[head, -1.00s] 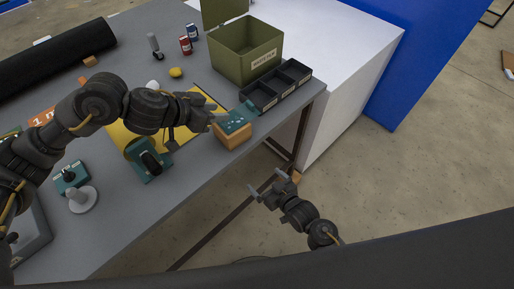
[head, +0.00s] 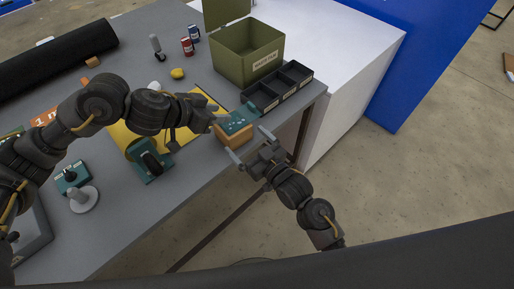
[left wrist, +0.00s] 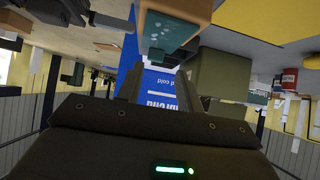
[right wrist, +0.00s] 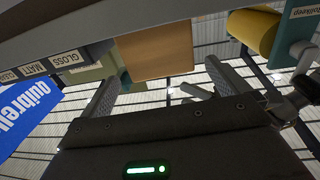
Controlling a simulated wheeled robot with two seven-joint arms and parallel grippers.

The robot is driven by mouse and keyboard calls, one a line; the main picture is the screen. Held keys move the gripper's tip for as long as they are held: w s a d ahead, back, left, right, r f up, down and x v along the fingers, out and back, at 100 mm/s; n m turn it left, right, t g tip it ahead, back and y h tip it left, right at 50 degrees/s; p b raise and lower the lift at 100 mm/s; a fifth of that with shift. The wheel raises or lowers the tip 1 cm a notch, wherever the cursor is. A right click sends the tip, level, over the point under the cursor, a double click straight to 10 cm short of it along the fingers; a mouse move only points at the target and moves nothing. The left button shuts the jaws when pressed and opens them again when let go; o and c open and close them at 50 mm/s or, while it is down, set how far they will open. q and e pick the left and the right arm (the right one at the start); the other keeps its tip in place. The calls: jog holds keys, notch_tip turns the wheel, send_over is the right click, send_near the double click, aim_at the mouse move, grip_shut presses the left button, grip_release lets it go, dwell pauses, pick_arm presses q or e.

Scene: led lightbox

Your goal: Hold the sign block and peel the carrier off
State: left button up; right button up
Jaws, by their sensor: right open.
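The sign block (head: 236,139) is an orange-brown block near the table's front edge, with the teal carrier (head: 236,122) on its top. My left gripper (head: 220,114) is at the block's left end. In the left wrist view its fingers are apart, with the carrier (left wrist: 170,35) and block (left wrist: 196,10) just past the fingertips; contact cannot be told. My right gripper (head: 247,143) is open and empty off the table's front edge, just in front of the block. In the right wrist view the block (right wrist: 155,55) lies ahead between its spread fingers.
A black compartment tray (head: 277,88) is right behind the block, with an olive bin (head: 247,52) beyond. A yellow roll on a teal stand (head: 150,165) is to the left. A grey-knobbed item (head: 82,200) stands front left. Open floor lies right of the table.

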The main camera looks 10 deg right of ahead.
aim_at(234, 128)
jog(key=x, duration=0.7)
jog(key=shift+w+a+f, duration=0.1)
jog(key=shift+w+a, duration=0.05)
jog(key=shift+w, duration=0.1)
jog(key=c, duration=1)
pick_arm(q)
jog(key=shift+c, duration=0.4)
pick_arm(e)
jog(key=shift+s, duration=0.1)
